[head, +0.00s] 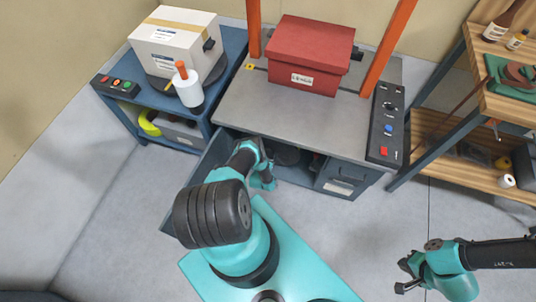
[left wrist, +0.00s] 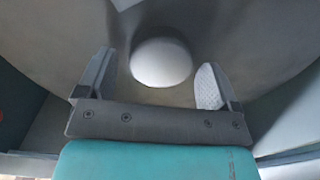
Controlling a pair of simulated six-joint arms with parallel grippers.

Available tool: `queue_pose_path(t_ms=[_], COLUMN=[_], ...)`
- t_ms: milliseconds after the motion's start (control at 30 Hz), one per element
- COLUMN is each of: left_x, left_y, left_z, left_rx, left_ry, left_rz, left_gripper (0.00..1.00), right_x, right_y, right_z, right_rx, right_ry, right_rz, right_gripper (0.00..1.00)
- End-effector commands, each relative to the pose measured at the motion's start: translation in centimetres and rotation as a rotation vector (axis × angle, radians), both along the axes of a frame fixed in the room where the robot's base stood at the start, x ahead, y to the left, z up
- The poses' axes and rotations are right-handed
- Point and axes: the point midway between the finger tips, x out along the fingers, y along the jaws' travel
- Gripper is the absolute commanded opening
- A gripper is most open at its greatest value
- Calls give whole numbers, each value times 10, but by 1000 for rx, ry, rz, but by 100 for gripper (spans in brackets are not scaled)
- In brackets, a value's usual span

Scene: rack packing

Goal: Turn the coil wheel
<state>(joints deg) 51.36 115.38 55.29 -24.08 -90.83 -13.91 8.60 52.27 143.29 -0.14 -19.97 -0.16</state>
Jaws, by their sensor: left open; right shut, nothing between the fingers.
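In the left wrist view a large grey curved surface (left wrist: 45,45), which may be the coil wheel, fills the background. A pale round knob (left wrist: 161,62) stands out from it. My left gripper (left wrist: 156,68) is open, with one finger on each side of the knob; I cannot tell whether they touch it. In the head view my left arm reaches into the open lower bay of the bench, and its gripper is mostly hidden. My right gripper (head: 404,276) is shut and empty at lower right.
A red box (head: 310,55) sits on the grey bench top (head: 240,110) between orange posts. A control panel (head: 386,125) is at its right edge. A blue cart (head: 228,45) with a white box (head: 172,38) stands left. A wooden shelf (head: 450,130) stands right. Floor is clear around.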

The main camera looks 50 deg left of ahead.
Motion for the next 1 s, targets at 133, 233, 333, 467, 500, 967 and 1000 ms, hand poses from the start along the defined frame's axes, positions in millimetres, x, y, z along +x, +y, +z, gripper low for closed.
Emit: queue_pose_path(t_ms=[133, 233, 333, 467, 500, 967, 1000], left_x=[0, 0, 0, 0, 0, -5, -7], left_y=[0, 0, 0, 0, 0, 4, 6], left_z=[0, 0, 0, 0, 0, 0, 0], left_rx=[0, 0, 0, 0, 1, -8, -13], left_ry=[0, 0, -1, -1, 0, -6, -8], left_rz=[0, 0, 0, 0, 0, 8, 13], left_gripper=[74, 64, 55, 42, 38, 18, 18], right_x=[0, 0, 0, 0, 0, 0, 0], right_y=[0, 0, 0, 0, 0, 0, 0], right_z=[0, 0, 0, 0, 0, 0, 0], right_rx=[0, 0, 0, 0, 0, 0, 0], right_ry=[0, 0, 0, 0, 0, 0, 0], right_rz=[0, 0, 0, 0, 0, 0, 0], right_gripper=[0, 0, 0, 0, 0, 0, 0])
